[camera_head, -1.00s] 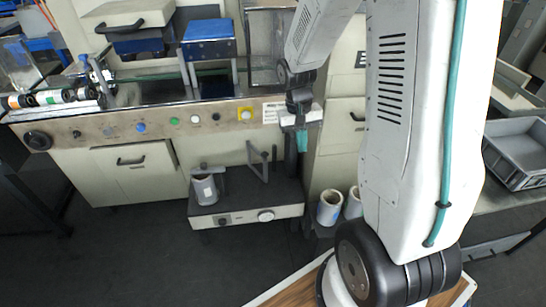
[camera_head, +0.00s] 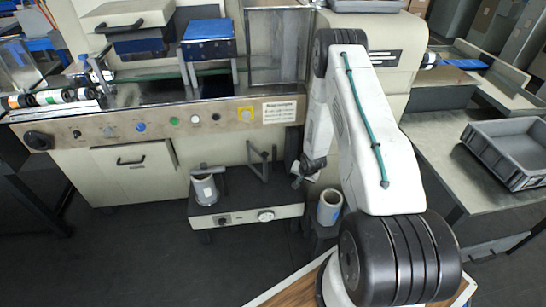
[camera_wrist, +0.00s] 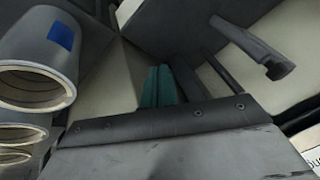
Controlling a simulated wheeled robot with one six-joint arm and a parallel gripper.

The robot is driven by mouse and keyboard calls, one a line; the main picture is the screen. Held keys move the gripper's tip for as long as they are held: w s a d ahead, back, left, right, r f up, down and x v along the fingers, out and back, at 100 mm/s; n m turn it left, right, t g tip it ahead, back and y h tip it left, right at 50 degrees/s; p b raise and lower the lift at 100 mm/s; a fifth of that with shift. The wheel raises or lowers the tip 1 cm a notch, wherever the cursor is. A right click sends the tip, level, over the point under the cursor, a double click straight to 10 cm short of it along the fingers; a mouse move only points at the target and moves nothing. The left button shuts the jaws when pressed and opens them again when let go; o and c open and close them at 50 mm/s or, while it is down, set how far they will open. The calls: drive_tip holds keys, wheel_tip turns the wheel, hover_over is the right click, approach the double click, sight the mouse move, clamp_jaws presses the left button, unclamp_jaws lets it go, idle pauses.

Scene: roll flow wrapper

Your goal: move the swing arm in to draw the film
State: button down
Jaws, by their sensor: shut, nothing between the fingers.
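The film unwind unit (camera_head: 240,211) stands low in front of the machine and carries a white film roll (camera_head: 205,190) on its left. The grey swing arm (camera_head: 252,157) stands angled at the unit's back right, apart from the roll. My gripper (camera_wrist: 157,86) shows teal fingertips together in the wrist view, with nothing between them. In the head view my wrist is right of the unit, and the fingertips are not clearly visible. A dark grey bar with a peg end (camera_wrist: 250,45) crosses the upper right of the wrist view; I cannot tell if it is the swing arm.
Spare film rolls (camera_head: 329,207) stand right of the unit; rolls, one with a blue label (camera_wrist: 38,50), are close at left in the wrist view. The machine's control panel (camera_head: 150,127) is above the unit. A grey crate (camera_head: 510,150) is at right. The floor in front is clear.

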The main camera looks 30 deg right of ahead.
wheel_tip(320, 180, down, 9)
drive_tip(key=w+m+t, duration=0.2)
drive_tip(key=m+t, duration=0.2)
drive_tip(key=t, duration=0.1)
drive_tip(key=w+r+m+t, duration=0.4)
drive_tip(key=w+r+t, duration=0.2)
drive_tip(key=r+t, duration=0.2)
wheel_tip(320, 180, up, 2)
drive_tip(key=shift+r, duration=0.2)
drive_tip(key=shift+w, duration=0.15)
drive_tip(key=w+a, duration=0.3)
drive_tip(key=w, duration=0.5)
drive_tip(key=shift+w+a, duration=0.15)
drive_tip(key=shift+w, duration=0.25)
